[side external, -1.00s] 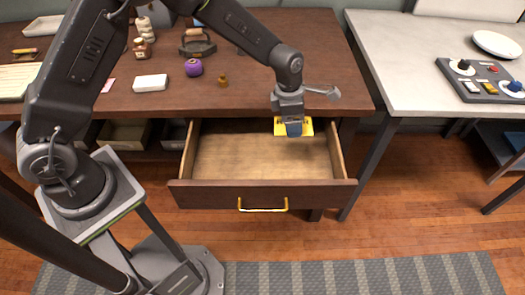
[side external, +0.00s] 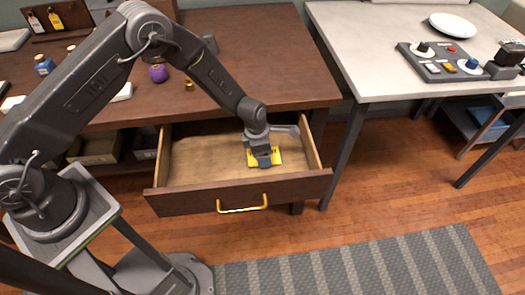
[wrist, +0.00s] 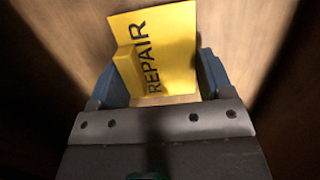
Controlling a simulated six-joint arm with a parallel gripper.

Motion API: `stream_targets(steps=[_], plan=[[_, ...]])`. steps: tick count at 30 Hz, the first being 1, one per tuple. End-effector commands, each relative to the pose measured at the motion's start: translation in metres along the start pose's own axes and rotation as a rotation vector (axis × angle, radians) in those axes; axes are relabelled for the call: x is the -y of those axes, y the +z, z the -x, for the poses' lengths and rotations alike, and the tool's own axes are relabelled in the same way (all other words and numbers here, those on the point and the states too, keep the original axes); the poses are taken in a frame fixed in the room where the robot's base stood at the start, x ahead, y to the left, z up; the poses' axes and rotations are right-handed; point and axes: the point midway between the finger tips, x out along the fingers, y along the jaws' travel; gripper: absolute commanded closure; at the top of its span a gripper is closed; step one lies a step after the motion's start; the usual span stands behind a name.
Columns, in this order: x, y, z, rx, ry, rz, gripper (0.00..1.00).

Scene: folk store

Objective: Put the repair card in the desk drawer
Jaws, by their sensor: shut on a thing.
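The yellow repair card (side external: 278,157) is inside the open desk drawer (side external: 185,198), at its right side. The wrist view shows the card (wrist: 172,50) with the word REPAIR and a raised yellow block along its left part. My gripper (side external: 265,161) points down into the drawer, shut on the card. In the wrist view, its blue fingers (wrist: 160,82) stand on either side of the card's near part. The card is low over the drawer floor; I cannot tell if it touches. Part of it is hidden behind the gripper in the side view.
The drawer looks otherwise empty, with bare floor to the left. Its right wall is close to my gripper. A purple round object (side external: 158,73) and a small brass piece (side external: 189,85) stand on the brown desk (side external: 260,60). A grey table (side external: 365,60) stands at right.

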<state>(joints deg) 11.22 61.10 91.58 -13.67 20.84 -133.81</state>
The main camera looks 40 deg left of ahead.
Motion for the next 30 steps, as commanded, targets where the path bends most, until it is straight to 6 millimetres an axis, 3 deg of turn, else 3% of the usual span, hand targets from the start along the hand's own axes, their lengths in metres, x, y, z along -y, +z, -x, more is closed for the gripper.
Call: stream_targets(steps=[11, 12, 19, 30], plan=[[0.0000, -0.0005, -0.0050, 0.000, 0.000, 0.000, 0.49], [-0.0001, -0.0003, -0.0046, 0.001, 0.000, 0.000, 0.24], [-0.0001, -0.0003, -0.0044, 0.001, 0.000, 0.000, 0.02], [-0.0006, 0.0008, 0.0046, 0.003, 0.002, 0.000, 0.01]])
